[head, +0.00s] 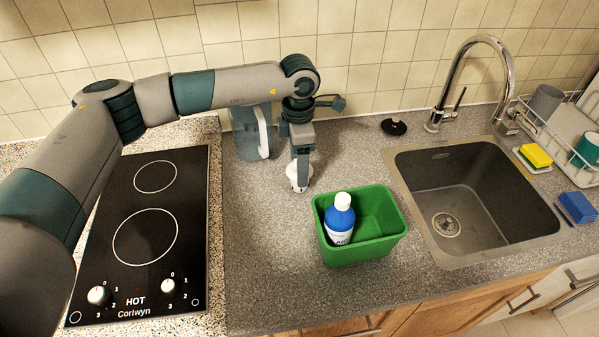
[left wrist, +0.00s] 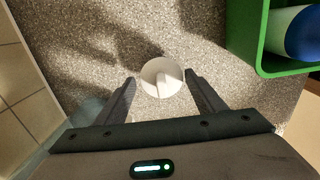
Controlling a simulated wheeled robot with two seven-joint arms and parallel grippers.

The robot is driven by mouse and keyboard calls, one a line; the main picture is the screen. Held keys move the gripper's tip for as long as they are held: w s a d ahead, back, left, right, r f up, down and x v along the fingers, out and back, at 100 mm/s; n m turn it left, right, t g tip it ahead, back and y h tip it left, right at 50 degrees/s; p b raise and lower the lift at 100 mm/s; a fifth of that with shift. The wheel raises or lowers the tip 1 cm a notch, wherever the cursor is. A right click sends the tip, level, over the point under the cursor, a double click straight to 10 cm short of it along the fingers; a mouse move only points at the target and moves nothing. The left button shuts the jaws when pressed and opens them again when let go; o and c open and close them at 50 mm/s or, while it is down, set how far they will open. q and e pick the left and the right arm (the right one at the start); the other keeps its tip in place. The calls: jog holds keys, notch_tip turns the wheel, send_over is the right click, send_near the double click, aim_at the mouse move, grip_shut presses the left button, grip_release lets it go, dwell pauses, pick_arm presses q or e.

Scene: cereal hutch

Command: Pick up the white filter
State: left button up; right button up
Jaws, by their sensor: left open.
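The white filter (head: 294,174) is a small round white piece on the grey speckled counter, left of the green bin. In the left wrist view the open fingers (left wrist: 160,90) stand on either side of the filter, with a gap visible on each side. The gripper partly hides the filter in the head view. My right gripper is not in view.
A green bin (head: 371,246) holding a blue and white bottle (head: 340,220) stands close on the right. A clear pitcher (head: 246,135) stands behind left. A black hob (head: 144,226) is left, the sink (head: 478,195) right. The counter in front is clear.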

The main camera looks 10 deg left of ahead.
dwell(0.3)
pick_arm(q)
notch_tip(320, 180, down, 2)
jog(key=shift+s+d+f+p, duration=0.1)
jog(key=shift+p, duration=1.15)
notch_tip(320, 180, down, 2)
jog(key=shift+f+p, duration=0.1)
jog(key=shift+p, duration=0.4)
jog(key=shift+f, duration=0.45)
jog(key=c, duration=0.9)
